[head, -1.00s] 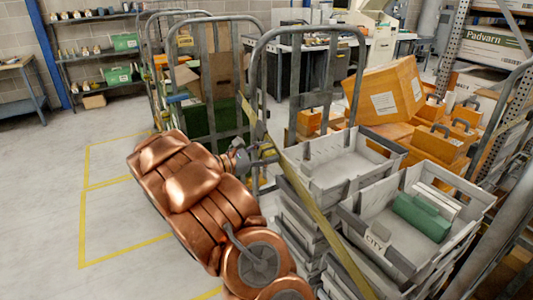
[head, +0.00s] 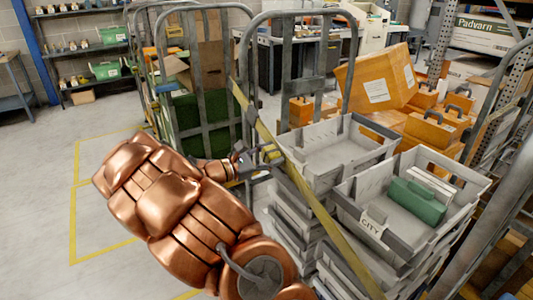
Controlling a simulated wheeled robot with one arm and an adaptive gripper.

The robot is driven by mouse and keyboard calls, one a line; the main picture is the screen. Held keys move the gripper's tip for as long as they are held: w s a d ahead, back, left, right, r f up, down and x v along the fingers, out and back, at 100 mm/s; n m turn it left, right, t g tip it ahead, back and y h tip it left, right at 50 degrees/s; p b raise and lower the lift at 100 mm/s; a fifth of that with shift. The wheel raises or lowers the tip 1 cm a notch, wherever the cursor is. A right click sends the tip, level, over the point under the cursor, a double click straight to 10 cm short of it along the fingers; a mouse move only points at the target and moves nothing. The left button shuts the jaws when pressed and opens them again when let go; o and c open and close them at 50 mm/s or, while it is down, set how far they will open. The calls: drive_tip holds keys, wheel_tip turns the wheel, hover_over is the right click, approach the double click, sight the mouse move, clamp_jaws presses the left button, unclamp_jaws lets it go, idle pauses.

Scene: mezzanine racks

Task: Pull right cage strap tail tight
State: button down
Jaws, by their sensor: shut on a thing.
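A yellow strap (head: 307,190) runs diagonally from the left post of the right roll cage (head: 246,60) down across the front of the stacked grey trays toward the bottom of the head view. My gripper (head: 270,155) is at the strap's upper part, by the cage's left post and the near corner of the top left tray. It is shut on the strap there. The strap's loose tail cannot be made out apart from the rest, and the fingertips are small and partly lost against the strap and cage.
Stacked grey trays (head: 352,163) fill the right cage; one holds a green box (head: 418,201). Orange cases (head: 430,130) stand behind. Another cage (head: 205,100) stands to the left. The floor with yellow lines (head: 75,190) is clear at left.

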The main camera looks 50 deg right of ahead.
drive_tip(key=shift+s+f, duration=0.2)
drive_tip(key=c, duration=0.8)
unclamp_jaws()
drive_tip(key=o, duration=0.4)
drive_tip(key=shift+r, duration=0.1)
drive_tip(key=shift+c, duration=0.2)
drive_tip(key=shift+a, duration=0.1)
drive_tip(key=v, duration=1.2)
